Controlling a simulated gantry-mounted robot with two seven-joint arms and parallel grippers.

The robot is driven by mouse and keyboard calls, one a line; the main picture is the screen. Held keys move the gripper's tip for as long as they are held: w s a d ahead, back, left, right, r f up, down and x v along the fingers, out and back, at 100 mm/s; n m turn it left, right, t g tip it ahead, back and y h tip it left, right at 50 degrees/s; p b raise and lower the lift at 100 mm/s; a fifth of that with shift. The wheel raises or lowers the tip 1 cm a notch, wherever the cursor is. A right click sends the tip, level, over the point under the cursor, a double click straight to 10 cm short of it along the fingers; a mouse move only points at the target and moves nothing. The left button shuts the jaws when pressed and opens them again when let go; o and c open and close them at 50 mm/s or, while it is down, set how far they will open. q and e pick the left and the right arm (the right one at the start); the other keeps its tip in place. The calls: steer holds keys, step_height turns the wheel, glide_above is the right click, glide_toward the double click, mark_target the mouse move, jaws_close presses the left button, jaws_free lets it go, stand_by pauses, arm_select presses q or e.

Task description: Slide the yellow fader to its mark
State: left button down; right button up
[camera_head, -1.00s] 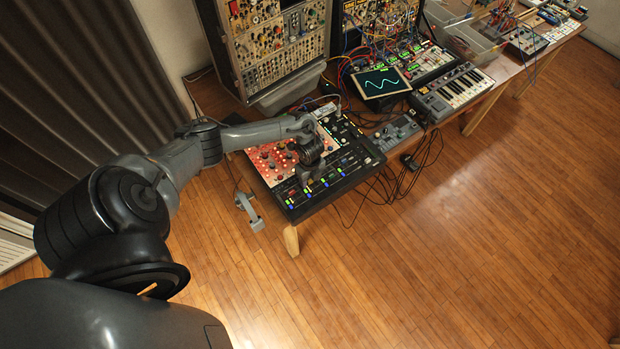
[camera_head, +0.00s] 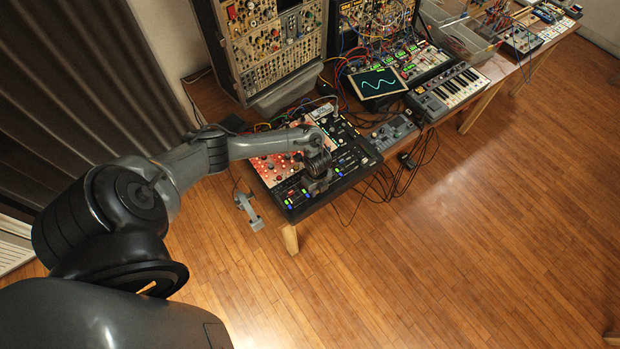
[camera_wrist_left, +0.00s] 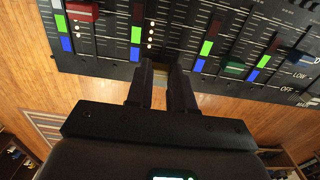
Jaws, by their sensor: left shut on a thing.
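The black mixer console (camera_head: 350,178) lies at the near end of the table, with rows of fader slots and coloured lights. My left gripper (camera_head: 316,186) reaches down onto its fader section. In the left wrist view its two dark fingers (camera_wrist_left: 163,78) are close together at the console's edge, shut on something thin. The yellow fader's cap does not show clearly; the fingers hide that spot. A red fader cap (camera_wrist_left: 83,12), a green cap (camera_wrist_left: 233,68) and a blue cap (camera_wrist_left: 305,58) sit on other tracks. I cannot make out which mark belongs to yellow. My right gripper is not in view.
A red panel with knobs (camera_head: 278,169) adjoins the faders. A small screen (camera_head: 379,82), a keyboard (camera_head: 452,91) and modular racks (camera_head: 270,45) stand farther back. Loose cables (camera_head: 385,190) hang off the table's right edge. The wooden floor (camera_head: 450,260) is clear.

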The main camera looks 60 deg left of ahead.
arm_select(q)
steer(key=shift+w+d, duration=0.1)
steer(key=shift+d, duration=0.2)
steer(key=c, duration=1)
jaws_free()
steer(key=shift+o, duration=0.2)
steer(key=shift+r, duration=0.15)
step_height(320, 180, up, 11)
steer(key=p, duration=0.1)
steer(key=shift+f, duration=0.2)
